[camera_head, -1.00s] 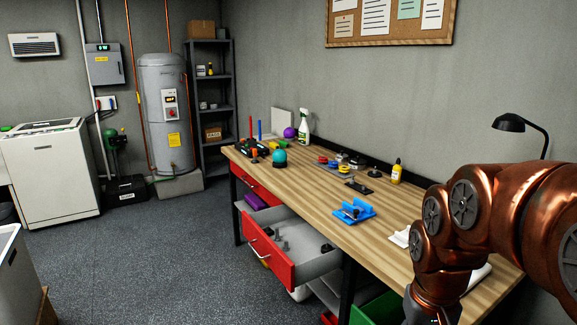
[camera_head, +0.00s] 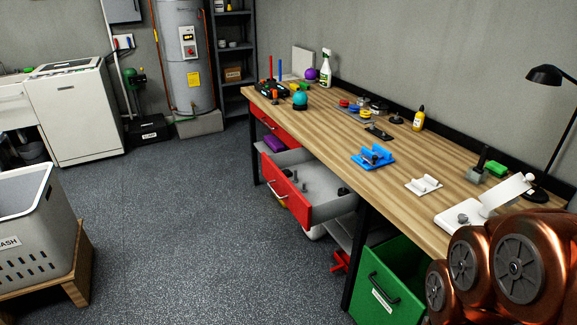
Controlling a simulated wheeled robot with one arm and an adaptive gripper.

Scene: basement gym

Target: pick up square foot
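I cannot tell for sure which thing is the square foot. A grey block with a square base and a dark upright post (camera_head: 478,168) stands on the right part of the workbench (camera_head: 440,167). Small grey foot-like parts (camera_head: 303,186) stand in the open red-fronted drawer (camera_head: 297,201), with a dark round part (camera_head: 343,191) at its right side; their shapes are too small to tell. My gripper is out of view; only my copper arm links show at the lower right.
A blue fixture (camera_head: 372,157), a white bracket (camera_head: 423,186) and a white angled stand (camera_head: 490,205) are on the bench. A green drawer (camera_head: 385,286) sticks out below. A black lamp (camera_head: 545,75) stands at the right.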

